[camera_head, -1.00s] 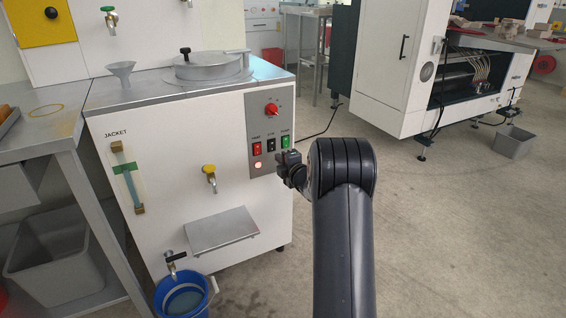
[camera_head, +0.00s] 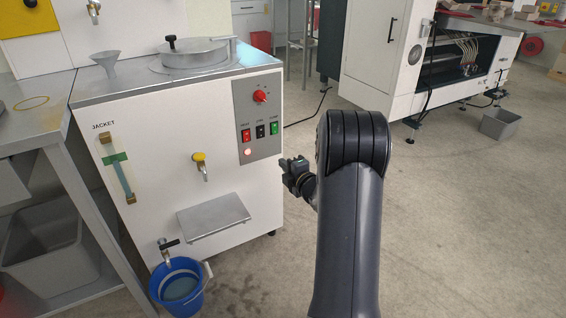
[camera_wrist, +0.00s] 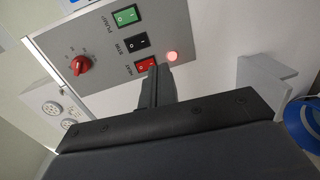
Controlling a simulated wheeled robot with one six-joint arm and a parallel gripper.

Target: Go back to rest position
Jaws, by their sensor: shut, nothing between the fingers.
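My gripper (camera_head: 287,165) is shut and empty, in front of the white jacketed machine (camera_head: 150,221) and just right of its control panel in the head view. In the wrist view the shut fingers (camera_wrist: 158,72) point at the grey control panel (camera_wrist: 100,50). The panel carries a red knob (camera_wrist: 81,64), a green switch (camera_wrist: 126,16), a black switch (camera_wrist: 136,42) and a red switch (camera_wrist: 146,64). A round pilot light (camera_wrist: 172,56) glows red. The fingertips overlap the red switch's lower edge in the wrist view; I cannot tell whether they touch it.
A grey shelf (camera_head: 214,216) juts from the machine's front below a yellow-handled tap (camera_head: 200,160). A blue bucket (camera_head: 181,288) stands at its foot. A steel table (camera_head: 35,125) is on the left.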

